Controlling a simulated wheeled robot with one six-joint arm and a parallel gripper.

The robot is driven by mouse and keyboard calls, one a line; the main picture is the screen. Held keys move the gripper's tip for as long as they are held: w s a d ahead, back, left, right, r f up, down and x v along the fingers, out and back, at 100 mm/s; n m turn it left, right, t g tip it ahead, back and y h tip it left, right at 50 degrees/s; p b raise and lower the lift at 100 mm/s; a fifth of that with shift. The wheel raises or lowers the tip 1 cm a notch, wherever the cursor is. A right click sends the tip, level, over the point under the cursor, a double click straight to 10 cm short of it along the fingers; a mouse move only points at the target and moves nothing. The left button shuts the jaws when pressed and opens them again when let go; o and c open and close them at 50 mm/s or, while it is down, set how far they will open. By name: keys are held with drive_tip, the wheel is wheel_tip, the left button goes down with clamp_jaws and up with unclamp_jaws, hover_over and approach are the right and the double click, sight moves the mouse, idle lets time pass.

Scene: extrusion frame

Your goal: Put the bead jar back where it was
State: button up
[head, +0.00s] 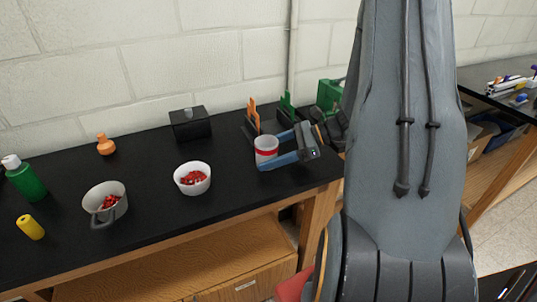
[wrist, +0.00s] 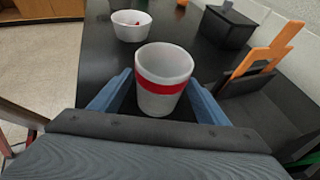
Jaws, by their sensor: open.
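The jar (head: 265,153), a whitish translucent cup shape with a red band, stands upright on the black tabletop near its right end. It also shows in the wrist view (wrist: 163,83), and no beads can be made out in it. My gripper (head: 277,150) is open, with one blue finger on each side of the jar. In the wrist view the fingers (wrist: 160,90) flank the jar with small gaps showing. A white bowl (head: 192,179) with red beads stands to the left, and a grey mug (head: 105,205) with red pieces stands farther left.
A black box (head: 189,123) stands at the back. Orange and green upright pieces (head: 253,114) in a black holder are close behind the jar. A green bottle (head: 25,178), a yellow cylinder (head: 31,227) and an orange flask (head: 105,144) are at the left. The tabletop between bowl and jar is clear.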

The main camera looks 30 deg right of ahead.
drive_tip(key=b+v, duration=0.3)
drive_tip(key=v, duration=0.9)
